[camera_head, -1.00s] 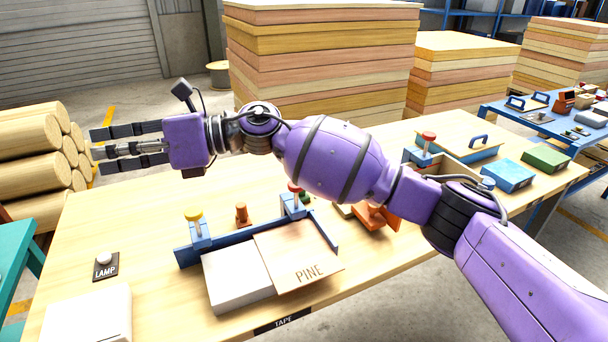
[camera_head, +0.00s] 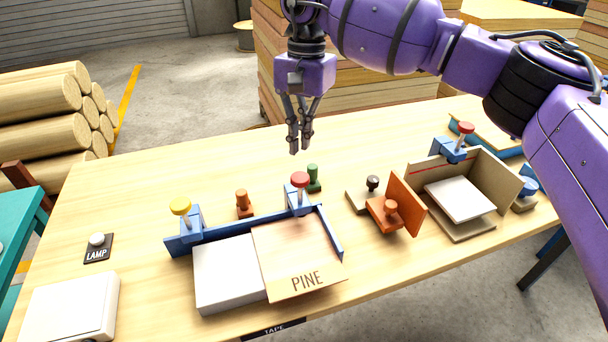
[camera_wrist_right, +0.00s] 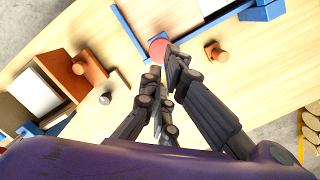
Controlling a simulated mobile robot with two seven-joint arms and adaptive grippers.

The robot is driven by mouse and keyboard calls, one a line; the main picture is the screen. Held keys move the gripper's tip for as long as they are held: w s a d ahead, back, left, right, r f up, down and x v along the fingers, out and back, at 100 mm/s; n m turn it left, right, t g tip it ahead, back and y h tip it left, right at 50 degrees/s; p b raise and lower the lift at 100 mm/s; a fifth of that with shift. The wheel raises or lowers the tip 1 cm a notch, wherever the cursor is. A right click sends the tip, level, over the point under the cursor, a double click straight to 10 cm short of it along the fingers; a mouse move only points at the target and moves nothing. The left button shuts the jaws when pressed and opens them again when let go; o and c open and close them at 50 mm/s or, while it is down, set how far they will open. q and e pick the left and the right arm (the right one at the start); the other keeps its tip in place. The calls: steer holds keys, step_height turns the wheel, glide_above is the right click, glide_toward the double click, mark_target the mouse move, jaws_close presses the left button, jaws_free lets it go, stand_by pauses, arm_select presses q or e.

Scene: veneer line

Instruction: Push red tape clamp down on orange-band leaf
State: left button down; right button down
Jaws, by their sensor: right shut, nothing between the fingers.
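The red tape clamp (camera_head: 299,182) has a round red knob on a metal stem in a blue block. It stands at the back of the blue fence, above the far edge of a PINE leaf (camera_head: 295,255). I see no orange band on this leaf. My right gripper (camera_head: 298,150) points down behind and above the red knob, shut and empty, apart from it in the head view. In the right wrist view the fingertips (camera_wrist_right: 170,55) overlap the red knob (camera_wrist_right: 158,49); I cannot tell whether they touch. My left gripper is not in view.
A yellow-knobbed clamp (camera_head: 181,210) stands at the fence's left end. Orange (camera_head: 244,202) and green (camera_head: 313,178) knobbed pieces stand behind the fence. An orange stop (camera_head: 390,212) and an open box (camera_head: 465,190) are to the right. A lamp button (camera_head: 97,242) is at left.

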mark_target(300, 177)
steer(key=shift+s+a+r, duration=0.2)
steer(key=shift+s+a, duration=0.05)
steer(key=shift+s, duration=0.2)
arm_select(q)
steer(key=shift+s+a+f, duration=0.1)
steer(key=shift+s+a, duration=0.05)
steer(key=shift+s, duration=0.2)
arm_select(e)
steer(key=shift+w+d+f, duration=0.1)
steer(key=shift+w+f, duration=0.1)
steer(key=shift+f, duration=0.05)
steer(key=shift+s+f, duration=0.1)
steer(key=shift+f, duration=0.35)
step_height(300, 177, down, 4)
steer(key=shift+s+f, duration=0.1)
steer(key=shift+s, duration=0.05)
steer(key=shift+s+f+b, duration=0.1)
steer(key=shift+f+b, duration=0.2)
steer(key=shift+f, duration=0.45)
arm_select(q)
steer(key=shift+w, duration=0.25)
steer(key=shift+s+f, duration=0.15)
